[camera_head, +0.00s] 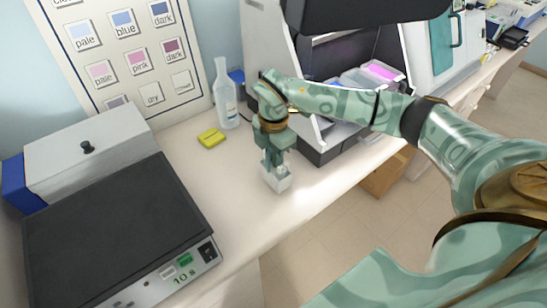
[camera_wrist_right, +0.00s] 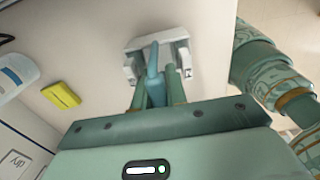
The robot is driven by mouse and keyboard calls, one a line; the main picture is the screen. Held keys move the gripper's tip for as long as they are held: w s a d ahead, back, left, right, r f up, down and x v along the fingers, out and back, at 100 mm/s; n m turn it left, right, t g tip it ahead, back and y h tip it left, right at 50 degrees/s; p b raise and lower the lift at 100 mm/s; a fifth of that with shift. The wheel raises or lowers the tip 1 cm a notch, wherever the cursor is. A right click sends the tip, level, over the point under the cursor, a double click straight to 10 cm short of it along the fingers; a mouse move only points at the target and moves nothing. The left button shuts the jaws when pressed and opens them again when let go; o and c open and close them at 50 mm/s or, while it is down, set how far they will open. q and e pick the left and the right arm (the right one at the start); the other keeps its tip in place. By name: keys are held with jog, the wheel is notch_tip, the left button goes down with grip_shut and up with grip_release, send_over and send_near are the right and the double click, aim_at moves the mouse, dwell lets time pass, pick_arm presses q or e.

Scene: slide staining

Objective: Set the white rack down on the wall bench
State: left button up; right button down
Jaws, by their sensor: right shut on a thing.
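The small white rack (camera_head: 276,181) is under my right gripper (camera_head: 274,160), over the pale wall bench (camera_head: 240,185) near its front edge. The right gripper points down and is shut on the rack. In the right wrist view the white rack (camera_wrist_right: 181,47) lies beyond the fingers, with a blue-green piece between them at the right gripper (camera_wrist_right: 155,80). It looks upright in the head view. Whether its base touches the bench or hangs just above it, I cannot tell. My left gripper is not in view.
A yellow block (camera_head: 211,137) and a clear bottle (camera_head: 226,95) stand behind, left of the gripper. A dark-topped hot plate (camera_head: 115,225) and a grey box (camera_head: 85,150) fill the left. An open-fronted machine with trays (camera_head: 385,72) stands right. Bare bench lies between.

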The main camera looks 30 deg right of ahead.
jog(key=shift+f, duration=0.4)
jog(key=shift+f, duration=0.2)
jog(key=c, duration=1.4)
grip_release()
notch_tip(320, 180, up, 12)
jog(key=shift+r+p, duration=0.2)
jog(key=shift+p, duration=0.45)
